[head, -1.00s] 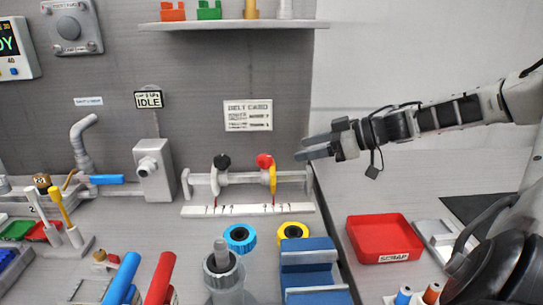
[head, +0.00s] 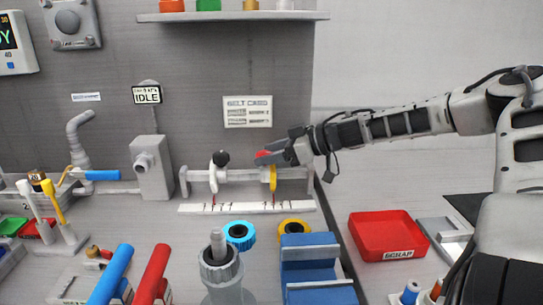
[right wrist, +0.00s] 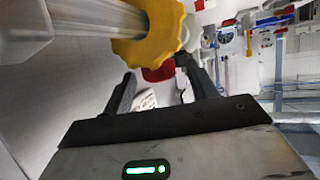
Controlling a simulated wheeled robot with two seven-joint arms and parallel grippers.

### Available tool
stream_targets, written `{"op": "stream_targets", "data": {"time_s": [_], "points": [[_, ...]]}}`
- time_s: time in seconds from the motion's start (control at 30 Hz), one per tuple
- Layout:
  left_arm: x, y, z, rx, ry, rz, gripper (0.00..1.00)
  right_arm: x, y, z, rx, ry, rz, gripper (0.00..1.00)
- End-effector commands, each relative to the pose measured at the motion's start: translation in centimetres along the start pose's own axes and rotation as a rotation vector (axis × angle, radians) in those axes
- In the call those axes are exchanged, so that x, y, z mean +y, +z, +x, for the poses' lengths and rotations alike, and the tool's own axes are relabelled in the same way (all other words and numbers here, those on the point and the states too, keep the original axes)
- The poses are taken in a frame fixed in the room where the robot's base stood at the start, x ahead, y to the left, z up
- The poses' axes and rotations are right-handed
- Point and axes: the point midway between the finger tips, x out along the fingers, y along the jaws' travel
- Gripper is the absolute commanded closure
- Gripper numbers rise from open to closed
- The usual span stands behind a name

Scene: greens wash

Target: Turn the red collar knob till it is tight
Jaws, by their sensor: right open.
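The red collar knob (head: 262,154) sits on top of the yellow collar (head: 273,179), on the right part of the grey rail (head: 240,177). My right gripper (head: 266,157) reaches in from the right at the knob's height and partly covers it in the head view. In the right wrist view the red knob (right wrist: 158,73) shows below the yellow collar (right wrist: 152,40), between the two dark fingers of my open gripper (right wrist: 158,68). I cannot tell whether either finger touches it. My left gripper is out of view.
A white collar with a black knob (head: 222,158) is further left on the rail. A white scale strip (head: 246,206) lies below. A shelf (head: 235,16) is above, and a red scrap tray (head: 388,234) is at the right. A blue block (head: 308,255) stands in front.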

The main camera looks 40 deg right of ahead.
Motion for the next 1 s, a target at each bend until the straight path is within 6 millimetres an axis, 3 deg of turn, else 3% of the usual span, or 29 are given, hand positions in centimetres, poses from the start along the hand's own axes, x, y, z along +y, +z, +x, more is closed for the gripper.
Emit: {"op": "stream_targets", "data": {"time_s": [0.2,0.37,0.7,1.0], "points": [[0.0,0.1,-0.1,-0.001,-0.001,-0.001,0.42,0.0,0.0,0.0,0.0,0.0,0.0,0.42],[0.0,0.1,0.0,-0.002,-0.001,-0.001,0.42,0.0,0.0,0.0,0.0,0.0,0.0,0.86],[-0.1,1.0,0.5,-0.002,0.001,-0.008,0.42,0.1,0.3,0.1,-0.002,-0.032,-0.016,0.87],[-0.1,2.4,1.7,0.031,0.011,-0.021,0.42,0.5,0.8,0.4,-0.005,-0.197,-0.084,0.86]]}}
